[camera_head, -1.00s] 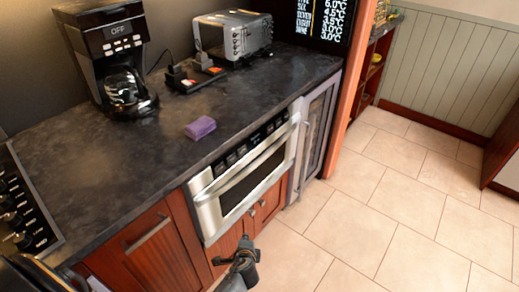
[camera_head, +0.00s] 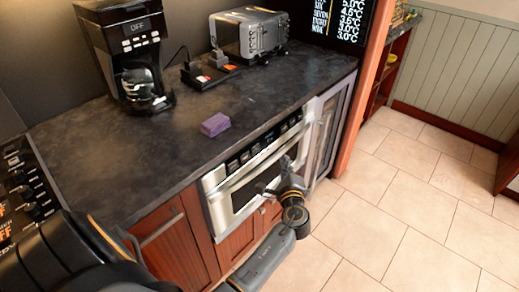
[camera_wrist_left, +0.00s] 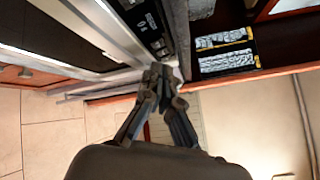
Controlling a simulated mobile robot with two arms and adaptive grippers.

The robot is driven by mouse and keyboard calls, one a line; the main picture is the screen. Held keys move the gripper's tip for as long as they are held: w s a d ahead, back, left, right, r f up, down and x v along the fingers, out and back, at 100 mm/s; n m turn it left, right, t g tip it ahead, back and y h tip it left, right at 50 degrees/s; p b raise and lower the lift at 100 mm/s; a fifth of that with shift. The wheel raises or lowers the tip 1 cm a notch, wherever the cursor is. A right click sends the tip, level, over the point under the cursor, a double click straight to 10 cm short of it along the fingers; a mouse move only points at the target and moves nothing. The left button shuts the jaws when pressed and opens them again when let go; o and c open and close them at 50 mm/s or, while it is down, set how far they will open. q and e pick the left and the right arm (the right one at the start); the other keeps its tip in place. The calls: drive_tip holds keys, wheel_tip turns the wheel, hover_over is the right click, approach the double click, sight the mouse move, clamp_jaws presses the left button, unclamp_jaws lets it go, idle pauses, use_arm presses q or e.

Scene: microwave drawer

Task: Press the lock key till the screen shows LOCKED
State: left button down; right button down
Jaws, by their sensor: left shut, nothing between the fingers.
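The steel microwave drawer (camera_head: 226,203) is set under the dark counter, and its black control strip (camera_head: 258,147) with several keys runs along its top edge. I cannot read the key labels or any screen text. My left gripper (camera_head: 287,163) is shut and empty, in front of the right part of the drawer, a little below the strip. In the left wrist view the shut fingertips (camera_wrist_left: 162,72) lie by the end of the black key strip (camera_wrist_left: 149,24). I cannot tell whether they touch it. My right gripper is not in view.
On the counter (camera_head: 120,165) stand a coffee maker (camera_head: 138,90) showing OFF, a toaster oven (camera_head: 250,32) and a purple sponge (camera_head: 215,124). A glass-door cooler (camera_head: 327,130) is right of the drawer. The tiled floor (camera_head: 400,200) in front is clear.

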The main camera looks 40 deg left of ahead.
use_arm(q)
approach(260, 146)
drive_tip(key=shift+w+d+b+x, duration=0.1)
drive_tip(key=shift+d+x, duration=0.05)
drive_tip(key=shift+x, duration=0.7)
drive_tip(key=shift+w+d+b+x, duration=0.1)
drive_tip(key=shift+x, duration=0.75)
drive_tip(key=shift+w+d+b+x, duration=0.1)
drive_tip(key=shift+w+d+x, duration=0.05)
drive_tip(key=shift+x, duration=0.7)
drive_tip(key=shift+a, duration=0.15)
drive_tip(key=shift+a, duration=0.3)
drive_tip(key=shift+a, duration=0.35)
drive_tip(key=shift+d, duration=0.1)
idle(0.4)
drive_tip(key=shift+d+r, duration=0.15)
drive_tip(key=shift+d, duration=0.55)
